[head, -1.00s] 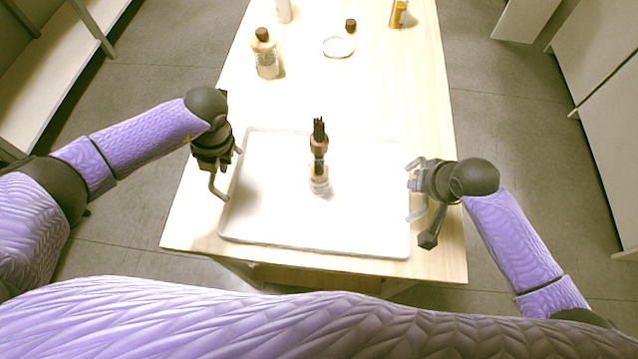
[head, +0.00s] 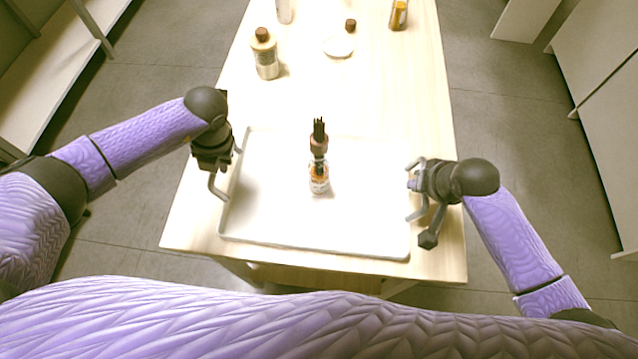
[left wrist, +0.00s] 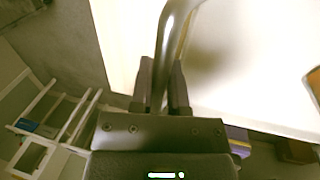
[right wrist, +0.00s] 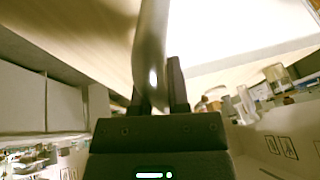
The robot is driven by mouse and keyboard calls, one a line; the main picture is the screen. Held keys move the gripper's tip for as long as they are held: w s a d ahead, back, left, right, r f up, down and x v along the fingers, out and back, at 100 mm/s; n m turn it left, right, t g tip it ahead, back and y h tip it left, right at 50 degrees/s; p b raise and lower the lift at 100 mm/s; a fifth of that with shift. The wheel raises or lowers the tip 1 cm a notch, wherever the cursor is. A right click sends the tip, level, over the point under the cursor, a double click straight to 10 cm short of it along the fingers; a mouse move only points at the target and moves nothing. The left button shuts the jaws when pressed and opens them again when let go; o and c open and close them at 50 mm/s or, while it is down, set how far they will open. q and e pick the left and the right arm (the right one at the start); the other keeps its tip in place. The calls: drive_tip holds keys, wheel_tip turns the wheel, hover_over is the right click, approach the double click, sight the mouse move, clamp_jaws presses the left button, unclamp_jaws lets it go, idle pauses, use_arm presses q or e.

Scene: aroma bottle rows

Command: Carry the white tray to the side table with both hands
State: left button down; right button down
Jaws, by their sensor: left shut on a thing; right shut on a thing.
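The white tray (head: 270,240) lies on the near end of the wooden table. A small aroma bottle (head: 319,184) with a brown collar and dark sticks stands upright near its middle. My left gripper (head: 232,158) is at the tray's left edge, shut on a shiny curved metal handle, which passes between the fingers in the left wrist view (left wrist: 165,85). My right gripper (head: 415,185) is at the right edge, shut on a similar handle, seen between its fingers in the right wrist view (right wrist: 158,90). I cannot tell whether the tray touches the tabletop.
On the far part of the wooden table (head: 340,105) stand a brown-capped bottle (head: 266,58), a white bottle (head: 284,12), an orange bottle (head: 398,15) and a white round dish (head: 338,47) with a dark cap (head: 350,26) beside it. A shelf (head: 60,60) is at left; floor is clear at right.

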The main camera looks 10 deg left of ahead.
use_arm(q)
drive_tip(key=shift+r, duration=0.1)
